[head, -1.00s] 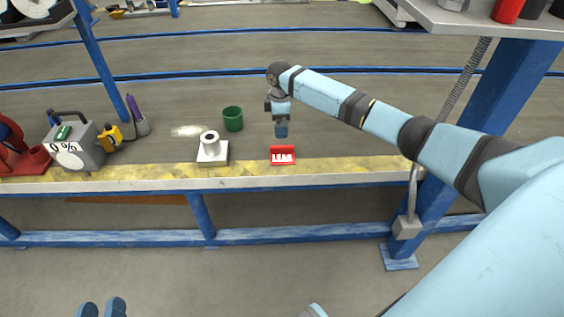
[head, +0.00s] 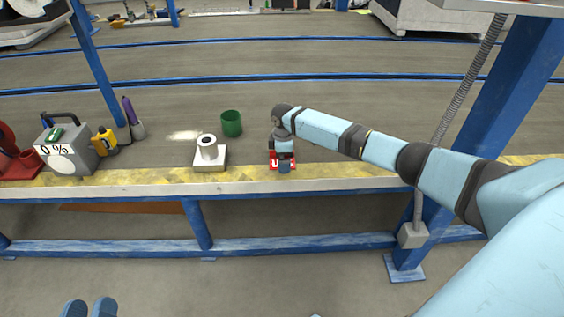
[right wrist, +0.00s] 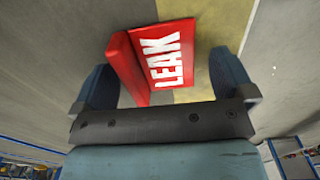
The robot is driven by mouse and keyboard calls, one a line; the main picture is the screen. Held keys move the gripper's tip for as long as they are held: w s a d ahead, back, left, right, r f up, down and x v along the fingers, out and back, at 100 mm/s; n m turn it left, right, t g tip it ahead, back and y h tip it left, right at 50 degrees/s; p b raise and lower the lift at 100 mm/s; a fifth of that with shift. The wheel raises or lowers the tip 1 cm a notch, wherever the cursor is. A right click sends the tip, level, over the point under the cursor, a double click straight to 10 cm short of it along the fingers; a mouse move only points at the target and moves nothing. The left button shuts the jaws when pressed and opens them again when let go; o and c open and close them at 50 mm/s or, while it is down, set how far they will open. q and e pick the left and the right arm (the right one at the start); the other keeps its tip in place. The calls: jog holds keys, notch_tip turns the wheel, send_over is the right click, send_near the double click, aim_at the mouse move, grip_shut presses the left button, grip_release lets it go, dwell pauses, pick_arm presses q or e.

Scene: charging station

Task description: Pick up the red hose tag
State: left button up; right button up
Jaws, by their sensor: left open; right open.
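The red hose tag (head: 272,161) is a small red angled piece on the yellow strip at the workbench's front edge, partly hidden by my right gripper (head: 284,167). In the right wrist view the tag (right wrist: 168,58) shows white "LEAK" lettering and an upright red side. My right gripper's two fingers stand open on either side of the tag there. I cannot tell whether either finger touches it. The two blue fingertips of my left gripper (head: 90,308) show apart at the bottom left, empty and far from the tag.
A blue post (head: 505,100) rises at the right.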

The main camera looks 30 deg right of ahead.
pick_arm(q)
jog(key=shift+f, duration=0.1)
pick_arm(e)
jog(key=shift+f, duration=0.1)
jog(key=c, duration=0.9)
jog(key=shift+c, duration=0.2)
jog(key=shift+r, duration=0.4)
pick_arm(q)
jog(key=a+f+g+y+p, duration=0.1)
jog(key=a+f+y+p, duration=0.2)
jog(key=p, duration=0.4)
jog(key=shift+s+g, duration=0.15)
jog(key=shift+g, duration=0.25)
pick_arm(e)
notch_tip(320, 180, up, 19)
jog(key=shift+r, duration=0.15)
pick_arm(q)
jog(key=shift+s+f, duration=0.1)
pick_arm(e)
jog(key=shift+s, duration=0.1)
